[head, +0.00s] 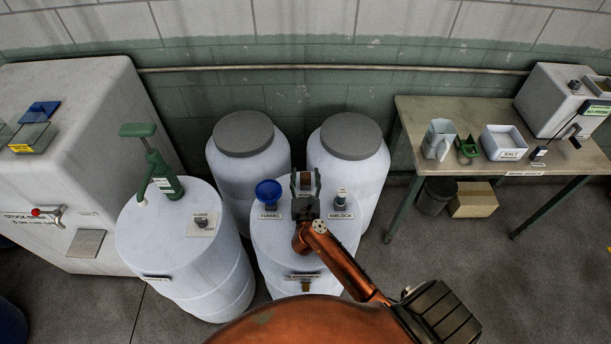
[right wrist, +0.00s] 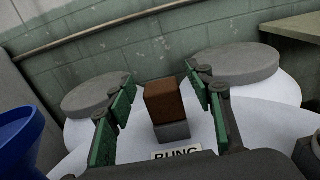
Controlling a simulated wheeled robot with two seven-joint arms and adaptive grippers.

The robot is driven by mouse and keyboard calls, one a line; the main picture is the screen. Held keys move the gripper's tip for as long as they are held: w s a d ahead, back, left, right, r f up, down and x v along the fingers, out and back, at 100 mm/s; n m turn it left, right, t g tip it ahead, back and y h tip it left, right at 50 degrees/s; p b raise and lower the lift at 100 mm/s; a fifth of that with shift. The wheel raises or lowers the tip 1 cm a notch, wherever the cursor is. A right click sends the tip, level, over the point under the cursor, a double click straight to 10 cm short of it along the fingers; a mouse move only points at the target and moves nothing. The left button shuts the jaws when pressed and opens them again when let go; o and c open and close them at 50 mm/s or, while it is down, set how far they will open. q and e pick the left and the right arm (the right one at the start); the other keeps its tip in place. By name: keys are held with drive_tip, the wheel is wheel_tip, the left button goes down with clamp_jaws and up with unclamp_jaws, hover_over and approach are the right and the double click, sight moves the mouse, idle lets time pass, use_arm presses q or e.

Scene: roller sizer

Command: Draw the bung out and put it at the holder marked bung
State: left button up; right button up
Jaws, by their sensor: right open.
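The bung (right wrist: 164,102), a brown block, stands upright on a grey block (right wrist: 173,132) on top of the middle white barrel (head: 270,240). A label reading BUNG (right wrist: 177,154) lies in front of the grey block in the right wrist view. My right gripper (head: 306,183) is over this barrel, between the funnel and the airlock. Its green-padded fingers are open, one on each side of the bung, with gaps showing. In the head view the gripper mostly hides the bung's seat and label. My left gripper is not in view.
A blue funnel (head: 268,190) stands close left of the gripper and an airlock (head: 341,199) close right. Two grey-lidded barrels (head: 243,134) (head: 351,136) stand behind. A barrel with a green pump (head: 160,172) is left. A table (head: 425,110) with a jug and salt tray is right.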

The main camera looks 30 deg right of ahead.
sight(306, 175)
wheel_tip(306, 175, up, 10)
idle(0.6)
idle(0.4)
